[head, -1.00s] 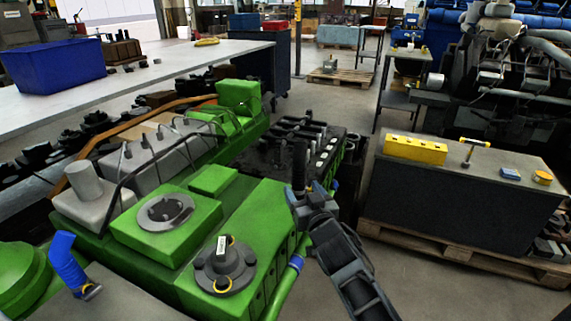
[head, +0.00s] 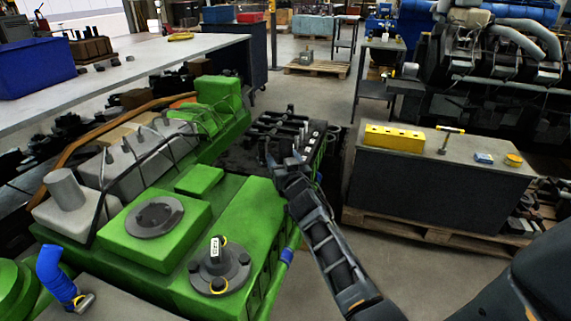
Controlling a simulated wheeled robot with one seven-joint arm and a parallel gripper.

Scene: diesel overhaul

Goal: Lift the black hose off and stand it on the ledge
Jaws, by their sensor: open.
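My gripper (head: 284,160) is open over the dark far part of the green engine (head: 245,210), its fingers pointing away from me. A narrow dark upright shape (head: 268,151) shows at its left finger. It may be the black hose, but it blends with the dark parts behind, and I cannot tell whether it touches the fingers. The black top of the engine (head: 240,158), with several dark rods on it, lies just beyond the gripper. I cannot make out which surface is the ledge.
A blue elbow hose (head: 55,272) stands at the near left. A dark round flange (head: 218,266) with a white tag is on the engine's near end. A grey bench (head: 430,160) with a yellow block (head: 394,138) stands to the right, with open floor between.

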